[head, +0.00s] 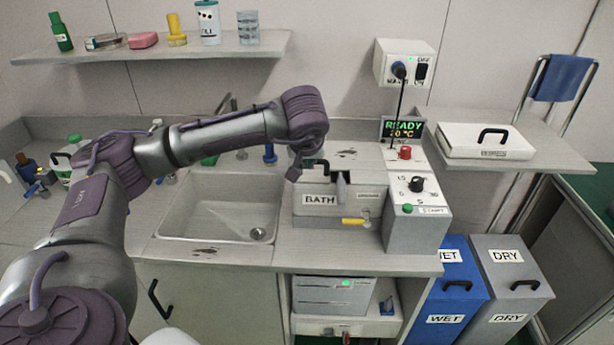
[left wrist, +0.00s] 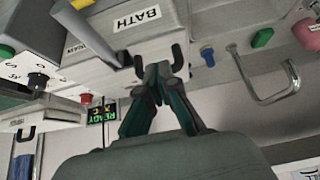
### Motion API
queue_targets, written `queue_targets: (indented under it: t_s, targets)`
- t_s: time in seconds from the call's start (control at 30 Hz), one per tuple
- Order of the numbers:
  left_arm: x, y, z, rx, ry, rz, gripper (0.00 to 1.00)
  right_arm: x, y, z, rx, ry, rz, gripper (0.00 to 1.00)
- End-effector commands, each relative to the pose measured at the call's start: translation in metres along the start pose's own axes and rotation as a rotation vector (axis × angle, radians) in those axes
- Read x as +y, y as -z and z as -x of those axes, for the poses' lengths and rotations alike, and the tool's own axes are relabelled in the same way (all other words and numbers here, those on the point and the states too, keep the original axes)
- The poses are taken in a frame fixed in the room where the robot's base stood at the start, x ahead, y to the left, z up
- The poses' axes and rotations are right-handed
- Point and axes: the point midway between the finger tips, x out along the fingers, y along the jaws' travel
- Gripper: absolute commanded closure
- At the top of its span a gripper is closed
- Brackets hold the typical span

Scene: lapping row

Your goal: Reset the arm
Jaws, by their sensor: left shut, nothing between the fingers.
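My left arm reaches from the left across the sink, with its wrist over the left end of the bath unit. My left gripper (head: 311,166) points down there, partly hidden by the wrist. In the left wrist view the gripper (left wrist: 160,72) has its fingers together and holds nothing. A dark handle (left wrist: 179,58) shows right by the fingertips; I cannot tell whether they touch it. The grey bath (head: 300,222) bears a BATH label, which also shows in the left wrist view (left wrist: 137,19). My right gripper is not in view.
The sink (head: 195,222) lies left of the bath, with a faucet (left wrist: 270,95) behind it. The control box (head: 418,222) stands at right. A white case (head: 470,145) lies on the right shelf. WET (head: 455,283) and DRY (head: 507,285) bins stand below.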

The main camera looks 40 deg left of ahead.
Motion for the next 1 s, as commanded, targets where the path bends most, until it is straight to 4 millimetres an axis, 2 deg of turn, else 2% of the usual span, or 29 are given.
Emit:
queue_targets:
  t_s: [0.03, 0.2, 0.53, 0.63, 0.73, 0.83, 0.93, 1.0]
  targets:
    - [0.001, -0.011, 0.002, 0.001, -0.003, -0.002, 1.00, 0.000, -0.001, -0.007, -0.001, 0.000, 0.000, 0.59]
    - [0.000, -0.031, 0.014, 0.001, -0.001, 0.000, 1.00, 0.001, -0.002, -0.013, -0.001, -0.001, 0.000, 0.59]
    - [0.001, -0.040, 0.020, 0.000, -0.004, 0.002, 1.00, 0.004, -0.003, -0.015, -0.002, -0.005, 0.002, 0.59]
    - [0.013, -0.051, 0.018, -0.031, -0.048, 0.006, 1.00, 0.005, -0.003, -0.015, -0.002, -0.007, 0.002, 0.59]
    - [0.046, -0.081, 0.017, -0.119, -0.170, 0.030, 1.00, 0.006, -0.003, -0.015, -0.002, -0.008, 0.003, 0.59]
    - [0.095, -0.130, 0.026, -0.281, -0.356, 0.093, 1.00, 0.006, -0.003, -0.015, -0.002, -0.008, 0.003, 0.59]
    - [0.145, -0.183, 0.053, -0.503, -0.557, 0.205, 1.00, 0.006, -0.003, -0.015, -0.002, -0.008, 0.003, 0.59]
    - [0.176, -0.216, 0.082, -0.688, -0.688, 0.312, 1.00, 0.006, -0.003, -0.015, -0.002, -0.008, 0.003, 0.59]
